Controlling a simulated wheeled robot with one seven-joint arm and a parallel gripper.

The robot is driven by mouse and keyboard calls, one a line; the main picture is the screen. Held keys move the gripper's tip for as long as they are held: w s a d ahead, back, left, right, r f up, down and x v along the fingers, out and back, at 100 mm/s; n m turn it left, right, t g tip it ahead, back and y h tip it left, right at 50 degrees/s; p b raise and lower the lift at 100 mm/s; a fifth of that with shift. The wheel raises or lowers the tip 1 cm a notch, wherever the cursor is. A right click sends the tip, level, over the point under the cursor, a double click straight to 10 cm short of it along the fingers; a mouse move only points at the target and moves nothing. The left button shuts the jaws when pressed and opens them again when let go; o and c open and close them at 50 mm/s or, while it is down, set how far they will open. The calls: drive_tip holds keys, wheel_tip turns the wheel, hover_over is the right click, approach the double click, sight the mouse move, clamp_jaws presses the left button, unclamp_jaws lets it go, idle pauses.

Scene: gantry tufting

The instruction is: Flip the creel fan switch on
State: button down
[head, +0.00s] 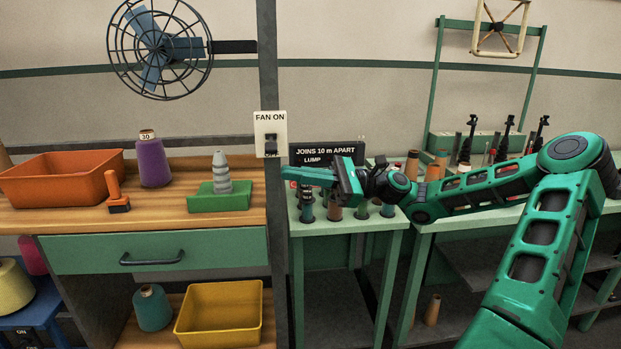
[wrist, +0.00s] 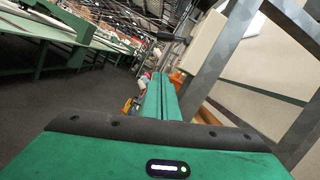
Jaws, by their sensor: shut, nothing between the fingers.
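The creel fan switch (head: 270,134) is a pale plate marked "FAN ON", mounted on the grey post in the head view. Its dark toggle (head: 271,147) appears to point down. My gripper (head: 286,173) is shut and empty, with its fingertips below and slightly right of the plate, apart from the toggle. In the wrist view, the green fingers (wrist: 160,80) lie together. A pale box (wrist: 203,42) with a dark lever sticking out, probably the switch, shows up and right of them.
The grey post (head: 268,70) stands beside the switch. A sign (head: 327,152) reading "JOINS 10 m APART" stands behind my gripper, above a green stand with several spools. The wooden bench at left holds an orange bin (head: 60,177), a purple cone (head: 152,163) and a green block with grey rings.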

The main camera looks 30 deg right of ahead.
sight(271, 144)
drive_tip(key=shift+s+a+r, duration=0.15)
drive_tip(key=shift+a+r, duration=0.6)
drive_tip(key=shift+r, duration=0.35)
drive_tip(key=shift+s+a+r, duration=0.15)
drive_tip(key=shift+a+r, duration=0.6)
drive_tip(key=shift+r, duration=0.35)
drive_tip(key=shift+d+m, duration=0.1)
drive_tip(key=shift+m, duration=0.2)
drive_tip(key=shift+s, duration=0.1)
